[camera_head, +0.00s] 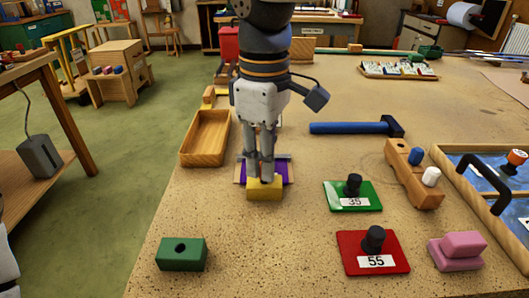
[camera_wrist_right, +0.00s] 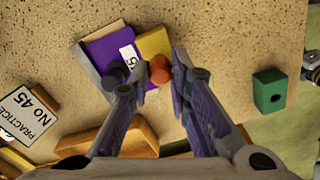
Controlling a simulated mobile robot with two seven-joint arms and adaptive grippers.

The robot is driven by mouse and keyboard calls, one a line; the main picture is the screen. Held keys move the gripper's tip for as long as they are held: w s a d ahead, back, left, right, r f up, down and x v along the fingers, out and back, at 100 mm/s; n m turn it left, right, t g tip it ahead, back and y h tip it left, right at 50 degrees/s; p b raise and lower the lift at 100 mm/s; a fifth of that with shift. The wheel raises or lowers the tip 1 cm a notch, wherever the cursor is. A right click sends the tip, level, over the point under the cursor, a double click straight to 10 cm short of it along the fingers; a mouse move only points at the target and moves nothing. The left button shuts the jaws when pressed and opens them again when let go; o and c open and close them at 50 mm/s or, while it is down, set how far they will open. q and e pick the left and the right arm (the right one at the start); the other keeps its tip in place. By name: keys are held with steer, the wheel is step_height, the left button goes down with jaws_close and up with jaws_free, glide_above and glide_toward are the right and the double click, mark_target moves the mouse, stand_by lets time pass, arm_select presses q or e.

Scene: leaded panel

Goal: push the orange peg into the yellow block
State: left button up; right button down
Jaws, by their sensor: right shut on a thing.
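The yellow block (camera_head: 264,188) sits on the table in front of a purple plate (camera_head: 290,172). It also shows in the wrist view (camera_wrist_right: 154,43). The orange peg (camera_wrist_right: 159,69) shows in the wrist view between my right fingertips, over the block's edge. How deep it sits in the block is hidden. My right gripper (camera_head: 261,178) points down at the block and is shut on the peg; the fingertips also show in the wrist view (camera_wrist_right: 160,82). In the head view the fingers hide the peg. My left gripper is not in view.
A dark knob (camera_wrist_right: 117,71) on the purple plate stands close beside one finger. A wooden tray (camera_head: 206,137) is at left, a green block (camera_head: 181,254) front left. Green (camera_head: 340,199) and red (camera_head: 353,262) knobbed plates and a blue-handled hammer (camera_head: 345,128) lie right.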

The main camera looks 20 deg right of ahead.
steer(key=shift+f, duration=0.5)
steer(key=c, duration=1.4)
jaws_free()
steer(key=shift+r, duration=0.15)
step_height(320, 180, up, 12)
steer(key=shift+f, duration=0.1)
